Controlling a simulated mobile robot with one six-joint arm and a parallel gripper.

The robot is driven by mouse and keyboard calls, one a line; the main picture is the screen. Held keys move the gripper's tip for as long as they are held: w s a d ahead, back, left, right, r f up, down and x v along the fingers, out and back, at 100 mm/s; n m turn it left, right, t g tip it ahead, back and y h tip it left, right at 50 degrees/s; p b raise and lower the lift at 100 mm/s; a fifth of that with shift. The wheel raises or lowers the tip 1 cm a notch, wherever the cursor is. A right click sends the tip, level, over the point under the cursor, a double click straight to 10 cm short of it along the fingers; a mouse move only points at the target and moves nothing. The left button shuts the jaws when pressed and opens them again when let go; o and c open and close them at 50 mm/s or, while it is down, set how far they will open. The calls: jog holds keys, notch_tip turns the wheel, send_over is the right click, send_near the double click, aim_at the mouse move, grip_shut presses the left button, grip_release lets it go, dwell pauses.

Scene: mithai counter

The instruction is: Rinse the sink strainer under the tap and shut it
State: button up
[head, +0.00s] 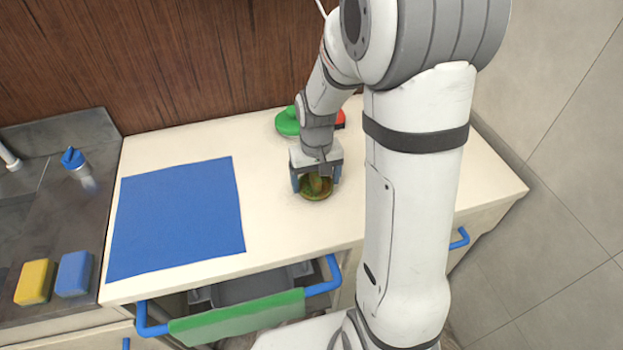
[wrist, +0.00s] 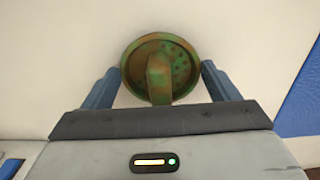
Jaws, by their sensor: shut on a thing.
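The sink strainer (head: 318,193) is a round, perforated disc with a raised grip, mottled green and brown. It also shows in the wrist view (wrist: 135,68). My gripper (head: 316,183) points down over the counter with its blue fingers on either side of the strainer, shut on it. I cannot tell whether the strainer touches the counter. A pale tap spout (head: 9,157) is at the far left edge, partly cut off. A blue lever (head: 72,157) stands beside it on the sink's metal surround (head: 50,207).
A blue mat (head: 178,220) lies left of my gripper. Yellow (head: 35,282) and blue (head: 74,274) sponges lie by the sink. A green object (head: 288,122) and a red one (head: 340,119) are behind my gripper. An open drawer (head: 250,287) juts out in front, with a green cloth (head: 240,317).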

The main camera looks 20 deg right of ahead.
aim_at(316, 177)
jog(key=shift+f, duration=0.2)
jog(key=o, duration=0.9)
jog(key=shift+r, duration=0.1)
notch_tip(316, 177, up, 11)
jog(key=s+a+r+t, duration=0.1)
jog(key=s+r+t, duration=0.1)
jog(key=s, duration=1.3)
jog(key=shift+r+t, duration=0.4)
jog(key=shift+r, duration=0.2)
